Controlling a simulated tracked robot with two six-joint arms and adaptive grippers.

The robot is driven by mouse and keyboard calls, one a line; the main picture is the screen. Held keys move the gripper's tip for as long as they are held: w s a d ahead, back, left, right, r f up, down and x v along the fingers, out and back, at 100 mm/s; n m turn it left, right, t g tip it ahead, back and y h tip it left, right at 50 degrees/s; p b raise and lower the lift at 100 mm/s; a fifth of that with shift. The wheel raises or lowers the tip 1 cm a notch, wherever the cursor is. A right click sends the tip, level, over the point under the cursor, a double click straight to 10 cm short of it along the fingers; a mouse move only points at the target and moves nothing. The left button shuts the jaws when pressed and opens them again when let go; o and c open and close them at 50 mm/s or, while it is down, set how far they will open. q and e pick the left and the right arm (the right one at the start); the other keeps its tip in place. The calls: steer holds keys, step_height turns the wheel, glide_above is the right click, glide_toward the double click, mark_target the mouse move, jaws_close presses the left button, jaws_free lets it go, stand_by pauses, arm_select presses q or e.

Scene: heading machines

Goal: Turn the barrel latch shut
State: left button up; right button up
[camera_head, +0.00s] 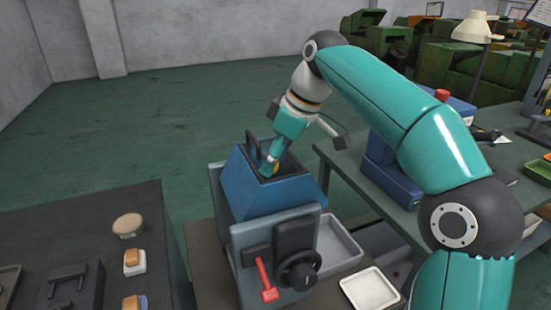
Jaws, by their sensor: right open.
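The heading machine has a blue housing (262,197) with an open top and a grey front plate. My right arm comes in from the right, and its teal gripper (270,163) points down into the housing's top opening. The right gripper is open. A small yellow part (276,169) shows beside its fingertips, partly hidden by them; I cannot tell whether they touch it. I cannot make out the barrel latch for certain. My left gripper is out of view.
A red lever (266,281) and a black handwheel (299,270) are on the machine's front. A white tray (369,290) lies to its right. A dark bench (85,225) at left holds a round beige piece (128,224). Green floor behind is clear.

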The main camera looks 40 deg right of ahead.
jaws_close()
steer(key=shift+m, duration=0.5)
steer(key=m, duration=0.1)
steer(key=m+h, duration=0.1)
steer(key=shift+s+a+r+m+t, duration=0.1)
steer(key=shift+a+m+t, duration=0.05)
steer(key=shift+m+t, duration=0.2)
steer(key=m+h+p, duration=0.1)
steer(key=m+h, duration=0.1)
steer(key=m, duration=0.2)
steer(key=shift+a+m, duration=0.15)
steer(key=shift+m, duration=0.1)
steer(key=m+h+p, duration=0.2)
steer(key=m, duration=0.2)
steer(key=shift+a+m, duration=0.15)
steer(key=shift+m, duration=0.15)
steer(key=m, duration=0.1)
steer(key=m+g+h+p, duration=0.1)
steer(key=m, duration=0.1)
steer(key=m+g, duration=0.1)
steer(key=m, duration=0.1)
steer(key=shift+w+a, duration=0.1)
steer(key=shift+w, duration=0.15)
